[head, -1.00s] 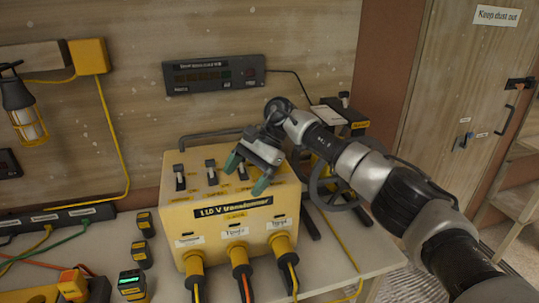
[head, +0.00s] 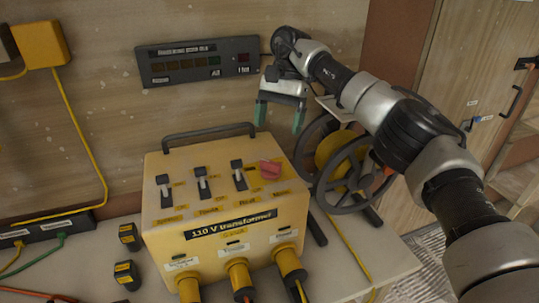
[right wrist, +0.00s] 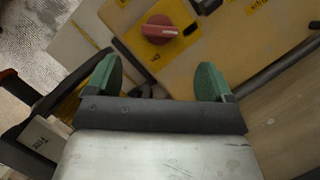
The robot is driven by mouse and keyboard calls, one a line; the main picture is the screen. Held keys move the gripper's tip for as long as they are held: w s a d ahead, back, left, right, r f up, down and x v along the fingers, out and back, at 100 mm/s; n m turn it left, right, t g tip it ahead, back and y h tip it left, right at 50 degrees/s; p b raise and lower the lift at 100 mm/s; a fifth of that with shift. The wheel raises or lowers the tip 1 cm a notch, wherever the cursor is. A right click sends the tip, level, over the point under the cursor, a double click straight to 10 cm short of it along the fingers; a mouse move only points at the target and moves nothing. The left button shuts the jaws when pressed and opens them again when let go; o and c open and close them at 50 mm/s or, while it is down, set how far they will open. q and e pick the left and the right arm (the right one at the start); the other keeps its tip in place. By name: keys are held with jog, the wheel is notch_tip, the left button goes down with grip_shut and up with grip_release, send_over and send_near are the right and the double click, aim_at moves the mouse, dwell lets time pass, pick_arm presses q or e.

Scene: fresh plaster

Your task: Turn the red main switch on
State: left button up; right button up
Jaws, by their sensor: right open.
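The red main switch (head: 270,170) is a rotary knob on the top right of the yellow 110 V transformer (head: 225,215). In the right wrist view the red knob (right wrist: 160,30) shows beyond and between the fingertips, with a pale mark line on it. My right gripper (head: 280,118) is open and empty, with green fingertips pointing down, above and behind the knob and apart from it. Its fingers also show in the right wrist view (right wrist: 158,82). My left gripper is not in view.
Several black toggle switches (head: 201,183) stand left of the knob. A black carry handle (head: 209,136) rises at the transformer's back edge. A cable reel (head: 342,165) stands close on the right. A dark panel (head: 198,61) hangs on the wall behind.

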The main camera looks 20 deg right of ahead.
aim_at(271, 161)
jog(key=x, duration=0.1)
jog(key=p+x, duration=0.1)
jog(key=x, duration=0.2)
jog(key=shift+s+a+f, duration=0.1)
jog(key=shift+s+f, duration=0.2)
jog(key=shift+s, duration=0.1)
jog(key=p+x, duration=0.1)
jog(key=x, duration=0.2)
jog(key=shift+w+f, duration=0.1)
jog(key=shift+f, duration=0.2)
jog(key=shift+a+f, duration=0.15)
jog(key=shift+f, duration=0.15)
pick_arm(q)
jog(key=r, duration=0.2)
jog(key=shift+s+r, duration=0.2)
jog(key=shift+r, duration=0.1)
pick_arm(e)
jog(key=shift+f, duration=0.1)
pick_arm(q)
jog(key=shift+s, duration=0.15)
pick_arm(e)
jog(key=shift+c, duration=0.2)
